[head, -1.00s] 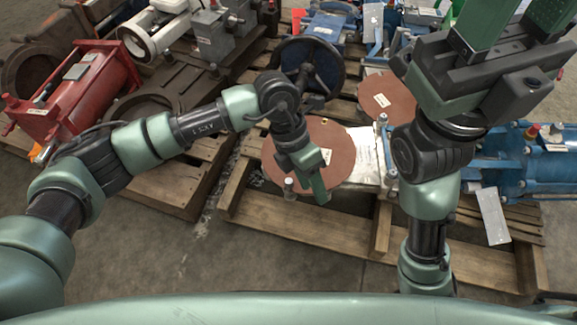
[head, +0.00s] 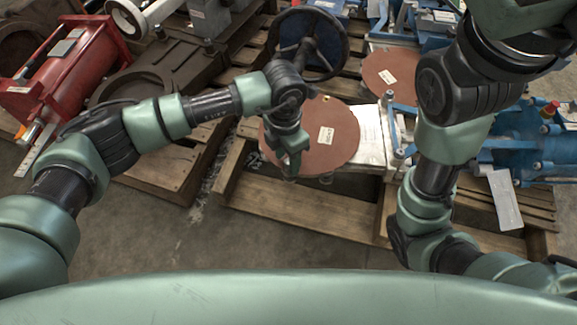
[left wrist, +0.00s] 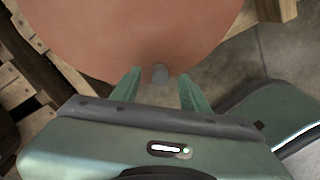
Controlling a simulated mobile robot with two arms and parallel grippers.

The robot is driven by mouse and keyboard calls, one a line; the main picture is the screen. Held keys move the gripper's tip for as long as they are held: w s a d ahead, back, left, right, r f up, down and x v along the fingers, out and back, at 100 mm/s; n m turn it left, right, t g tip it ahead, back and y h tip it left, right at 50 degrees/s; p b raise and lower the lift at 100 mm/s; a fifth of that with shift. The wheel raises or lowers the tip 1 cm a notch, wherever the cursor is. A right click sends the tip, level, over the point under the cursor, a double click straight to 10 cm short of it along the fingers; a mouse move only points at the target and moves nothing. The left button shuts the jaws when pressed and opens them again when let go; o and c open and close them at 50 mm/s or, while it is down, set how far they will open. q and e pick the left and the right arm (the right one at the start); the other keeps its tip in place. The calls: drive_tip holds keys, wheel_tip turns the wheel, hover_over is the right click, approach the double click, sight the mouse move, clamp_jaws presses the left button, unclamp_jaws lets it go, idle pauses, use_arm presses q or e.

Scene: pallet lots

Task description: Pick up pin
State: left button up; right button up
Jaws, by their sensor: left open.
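The pin (left wrist: 160,75) is a small grey cylinder at the rim of a round brown disc (head: 335,138). In the left wrist view it stands between the two green fingers of my left gripper (left wrist: 159,88), which is open. A gap shows on each side of the pin, and the fingers do not appear to touch it. In the head view my left gripper (head: 291,168) is over the near left edge of the disc and seems to hide the pin. My right arm rises at the right, and its gripper is out of the picture.
The disc lies on a wooden pallet (head: 300,205) beside a pale metal plate (head: 371,140). A black handwheel (head: 341,46) stands behind it. A red machine (head: 62,72) is at the left, and blue machinery (head: 525,148) at the right. Bare floor is in front.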

use_arm(q)
clamp_jaws()
